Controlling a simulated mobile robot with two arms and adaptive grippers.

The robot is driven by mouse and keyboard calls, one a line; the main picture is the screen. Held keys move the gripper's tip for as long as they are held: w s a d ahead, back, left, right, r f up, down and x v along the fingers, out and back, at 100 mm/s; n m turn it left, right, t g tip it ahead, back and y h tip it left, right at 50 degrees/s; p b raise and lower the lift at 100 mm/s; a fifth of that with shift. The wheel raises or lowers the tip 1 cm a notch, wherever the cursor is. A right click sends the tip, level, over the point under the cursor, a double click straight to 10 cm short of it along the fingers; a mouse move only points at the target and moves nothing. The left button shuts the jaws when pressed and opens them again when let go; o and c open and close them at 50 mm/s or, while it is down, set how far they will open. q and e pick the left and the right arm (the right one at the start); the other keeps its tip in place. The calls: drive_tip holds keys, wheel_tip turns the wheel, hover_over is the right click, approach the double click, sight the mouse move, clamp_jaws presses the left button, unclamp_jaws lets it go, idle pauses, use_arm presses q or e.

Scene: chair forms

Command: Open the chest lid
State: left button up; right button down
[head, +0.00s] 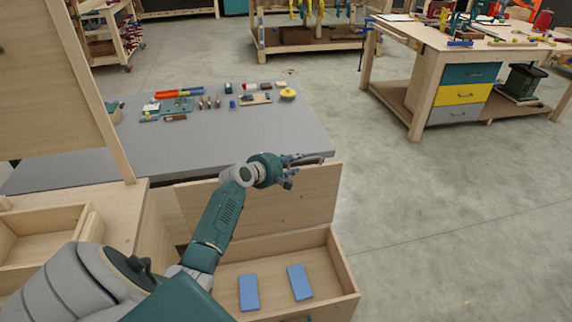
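The chest is an open-topped light wooden box (342,262) at the bottom centre of the head view. Its lid (305,205) is a wooden panel standing raised along the box's back side, so the inside shows. Two blue blocks (249,292) (300,283) lie apart on the chest floor. My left gripper (304,170) is at the lid's upper edge, right of its middle, with its fingers pointing right. The fingers look spread, with nothing between them. I cannot tell whether they touch the lid. My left arm hides part of the lid and the chest's left side. My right gripper is not in view.
A grey table (200,150) behind the lid holds small tools and a yellow round item (287,93). A wooden cabinet with an open drawer (40,235) is at left. A workbench (440,95) stands at upper right. The floor at right is clear.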

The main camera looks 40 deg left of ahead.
use_arm(q)
drive_tip(key=shift+v, duration=2)
